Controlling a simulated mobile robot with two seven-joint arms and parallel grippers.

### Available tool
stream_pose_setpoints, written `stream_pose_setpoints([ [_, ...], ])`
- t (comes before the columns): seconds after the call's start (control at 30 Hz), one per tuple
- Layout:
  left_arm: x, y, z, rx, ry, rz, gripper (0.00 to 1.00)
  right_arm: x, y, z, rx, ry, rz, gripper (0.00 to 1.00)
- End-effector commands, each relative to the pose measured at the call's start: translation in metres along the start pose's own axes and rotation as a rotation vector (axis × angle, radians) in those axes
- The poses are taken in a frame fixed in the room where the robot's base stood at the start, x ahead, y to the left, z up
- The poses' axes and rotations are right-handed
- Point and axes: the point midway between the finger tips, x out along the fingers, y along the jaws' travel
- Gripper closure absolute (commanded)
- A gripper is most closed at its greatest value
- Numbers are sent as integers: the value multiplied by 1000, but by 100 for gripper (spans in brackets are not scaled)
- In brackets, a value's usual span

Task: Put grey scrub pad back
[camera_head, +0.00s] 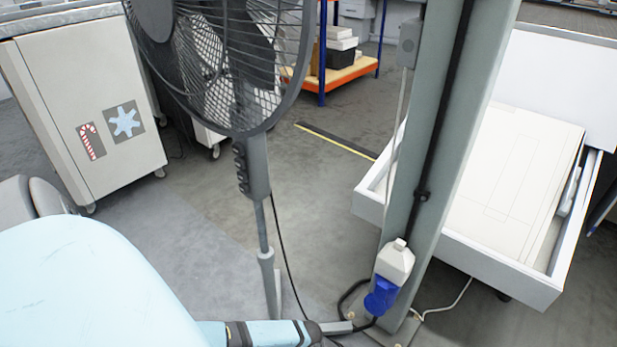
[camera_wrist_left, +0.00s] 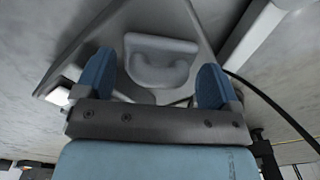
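My left gripper (camera_head: 318,331) comes in along the bottom edge of the head view. In the left wrist view its two blue fingers (camera_wrist_left: 158,85) stand apart on either side of a light grey piece with a flat bar and a curved, U-shaped part. My right gripper is not in view.
A pedestal fan (camera_head: 256,165) stands close in front. A grey-green post (camera_head: 450,130) with a white and blue plug (camera_head: 391,268) and cables is right of it. Behind the post an open white drawer (camera_head: 500,262) holds pale panels. A cabinet (camera_head: 85,110) stands left.

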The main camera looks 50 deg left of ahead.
Motion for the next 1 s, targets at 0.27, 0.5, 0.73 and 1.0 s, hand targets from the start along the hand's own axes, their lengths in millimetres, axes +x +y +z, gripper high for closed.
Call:
stream_pose_setpoints([
  [0.27, -1, 0, 0, 0, 0, 0, 9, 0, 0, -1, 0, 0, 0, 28],
  [0.5, -33, 0, 0, 1, 1, 0, 9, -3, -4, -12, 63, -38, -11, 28],
  [0.73, -84, 0, 1, 1, 1, -1, 9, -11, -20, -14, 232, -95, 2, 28],
  [1.0, -119, 0, 0, 0, 0, 0, 9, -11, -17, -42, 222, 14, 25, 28],
])
